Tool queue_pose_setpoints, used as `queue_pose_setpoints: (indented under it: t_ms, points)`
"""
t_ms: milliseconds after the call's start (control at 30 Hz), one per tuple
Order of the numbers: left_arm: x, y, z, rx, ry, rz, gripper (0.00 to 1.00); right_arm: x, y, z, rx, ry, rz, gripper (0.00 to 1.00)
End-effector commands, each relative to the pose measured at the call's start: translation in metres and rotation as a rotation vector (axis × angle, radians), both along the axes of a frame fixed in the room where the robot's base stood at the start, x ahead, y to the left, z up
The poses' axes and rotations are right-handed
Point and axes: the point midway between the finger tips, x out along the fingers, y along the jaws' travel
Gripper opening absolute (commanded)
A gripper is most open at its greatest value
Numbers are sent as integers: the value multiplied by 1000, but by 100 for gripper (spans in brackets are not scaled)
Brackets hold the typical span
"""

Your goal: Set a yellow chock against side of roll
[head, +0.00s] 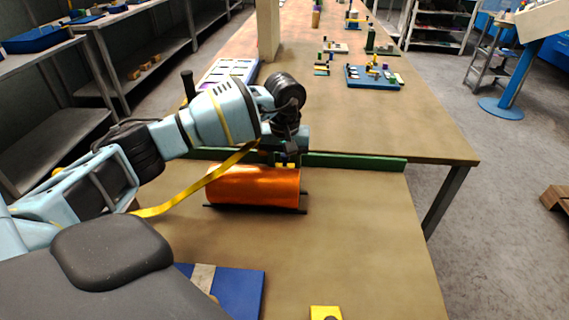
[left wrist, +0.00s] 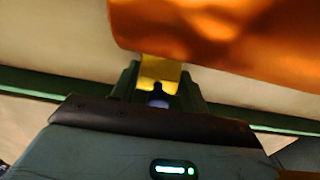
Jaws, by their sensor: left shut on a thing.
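The orange, shiny roll (head: 253,186) lies on its side on a dark low support on the near table. It also fills the top right of the left wrist view (left wrist: 225,35). My left gripper (head: 286,160) is at the roll's far side, near its right end, and is shut on a yellow chock (left wrist: 160,74). The chock appears right at the roll's edge in the wrist view; I cannot tell whether they touch. A second yellow chock (head: 325,313) lies at the bottom edge of the head view, partly cut off. My right gripper is not in view.
A green rail (head: 355,162) runs along the table's far edge behind the roll. A yellow band (head: 190,195) slants past the roll's left end. A blue board (head: 240,289) lies at the front. The table right of the roll is clear.

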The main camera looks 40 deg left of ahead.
Motion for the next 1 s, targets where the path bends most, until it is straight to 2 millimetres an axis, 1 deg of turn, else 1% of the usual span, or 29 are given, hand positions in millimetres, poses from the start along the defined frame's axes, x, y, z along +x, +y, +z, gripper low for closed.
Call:
queue_pose_setpoints:
  t_ms: [133, 167, 300, 567, 667, 767, 833, 1000]
  points:
    - [0, 0, -4, 0, 0, 0, 21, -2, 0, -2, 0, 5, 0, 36]
    - [0, 0, -4, 0, 0, 0, 47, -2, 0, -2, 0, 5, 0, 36]
    - [0, 0, -3, 0, 0, 0, 66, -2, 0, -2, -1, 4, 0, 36]
    - [0, 0, -3, 0, 0, 0, 67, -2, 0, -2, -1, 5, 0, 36]
    - [0, 0, 2, 1, -1, 0, 67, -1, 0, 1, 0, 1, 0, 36]
    - [1, 0, 11, 1, -3, 0, 67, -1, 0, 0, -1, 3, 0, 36]
    - [1, 0, 22, 0, -4, 0, 67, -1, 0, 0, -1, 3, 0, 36]
    - [1, 0, 56, 1, -5, -1, 67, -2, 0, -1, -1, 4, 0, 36]
